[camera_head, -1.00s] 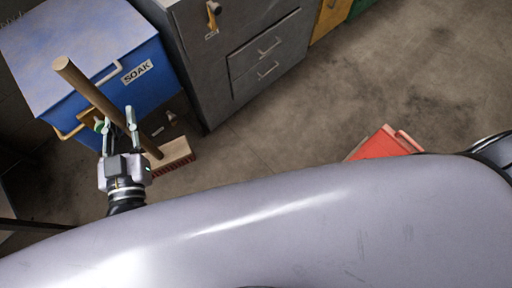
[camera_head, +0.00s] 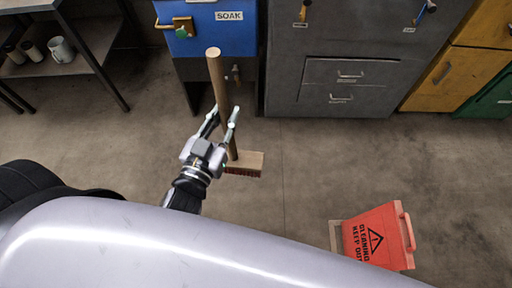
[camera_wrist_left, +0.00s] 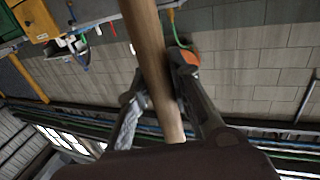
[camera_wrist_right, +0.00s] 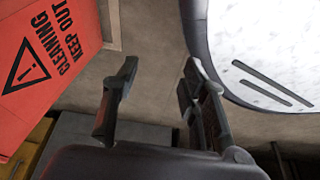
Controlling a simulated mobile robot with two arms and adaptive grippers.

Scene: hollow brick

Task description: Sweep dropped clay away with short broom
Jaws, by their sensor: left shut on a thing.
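The short broom (camera_head: 217,78) has a round wooden handle and a pale wooden head (camera_head: 245,163) with reddish bristles below. My left gripper (camera_head: 222,122) is shut on its handle, which stands nearly upright with the head low over the floor. I cannot tell whether the bristles touch the floor. The handle also shows between the fingers in the left wrist view (camera_wrist_left: 152,60). My right gripper (camera_wrist_right: 160,95) shows only in the right wrist view, open and empty, its fingers apart. I make out no dropped clay on the floor in the current head view.
A red "CLEANING KEEP OUT" sign (camera_head: 378,238) stands on the floor at the lower right. A blue SOAK bin (camera_head: 215,38), a grey cabinet (camera_head: 345,75) and a yellow cabinet (camera_head: 450,72) line the back. A shelf with mugs (camera_head: 75,62) is at left. The middle floor is clear.

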